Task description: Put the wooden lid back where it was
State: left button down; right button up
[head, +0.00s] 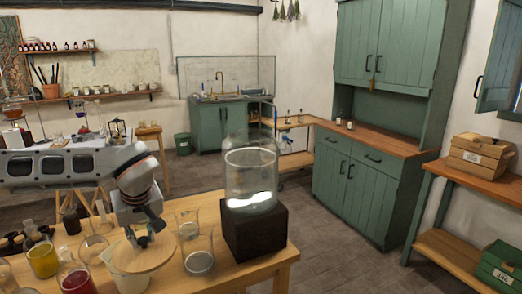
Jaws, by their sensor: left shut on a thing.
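The wooden lid (155,258) is a round, pale wooden disc at the front of the wooden table. My left gripper (144,240) points down from above and is shut on the lid at its top. A pale container (128,282) is partly hidden beneath the lid. I cannot tell whether the lid touches its rim. My right gripper is not in view.
A glass dome (250,180) on a dark block (240,233) stands to the right. Glass beakers (199,262) stand between. Flasks of yellow (43,261) and red liquid (76,278) and dark bottles crowd the left. The table's right edge (291,254) is clear.

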pick_arm(q)
jog(key=s+d+f+m+h, duration=0.1)
jog(key=s+d+f+m, duration=0.2)
jog(key=s, duration=0.4)
jog(key=s+d+f+m+h, duration=0.1)
jog(key=s+d+f+m, duration=0.2)
jog(key=s, duration=0.5)
jog(key=shift+m+t+h, duration=0.4)
jog(key=shift+m, duration=0.5)
jog(key=shift+s+f, duration=0.1)
jog(key=shift+a, duration=0.1)
